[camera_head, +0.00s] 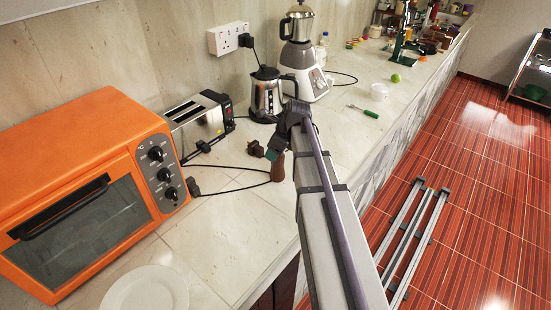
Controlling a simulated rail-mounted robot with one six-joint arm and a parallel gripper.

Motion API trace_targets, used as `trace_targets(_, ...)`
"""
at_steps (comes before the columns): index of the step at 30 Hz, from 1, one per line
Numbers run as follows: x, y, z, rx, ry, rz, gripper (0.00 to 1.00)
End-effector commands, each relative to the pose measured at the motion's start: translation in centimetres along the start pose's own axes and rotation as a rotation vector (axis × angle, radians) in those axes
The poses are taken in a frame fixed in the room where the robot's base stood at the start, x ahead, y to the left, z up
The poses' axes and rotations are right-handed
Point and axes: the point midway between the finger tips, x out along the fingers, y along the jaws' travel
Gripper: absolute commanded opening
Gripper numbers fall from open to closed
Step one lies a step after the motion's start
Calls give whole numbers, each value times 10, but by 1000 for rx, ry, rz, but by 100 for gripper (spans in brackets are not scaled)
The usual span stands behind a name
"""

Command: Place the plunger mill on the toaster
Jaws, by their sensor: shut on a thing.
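My gripper (279,150) is at the end of my arm, over the counter near its front edge. It is shut on a brown, wooden-looking object, which I take to be the plunger mill (277,171). Only its lower part shows below the jaws; the upper part is hidden by the gripper. I cannot tell whether its base touches the counter. The toaster (203,124), chrome and black with slots on top, stands to the left and farther back, against the wall side. The mill is apart from it.
An orange oven (80,195) stands left of the toaster. A kettle (267,92) and a blender (302,60) stand behind my gripper.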

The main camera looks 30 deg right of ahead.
Motion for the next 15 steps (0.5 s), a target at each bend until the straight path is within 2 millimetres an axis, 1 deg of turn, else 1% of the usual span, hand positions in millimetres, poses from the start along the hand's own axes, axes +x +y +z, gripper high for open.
trace_targets(5,-2,0,1,0,0,0,12)
trace_targets(9,3,0,-1,0,0,0,12)
trace_targets(10,2,0,-1,0,0,0,57)
trace_targets(15,1,0,0,0,0,0,73)
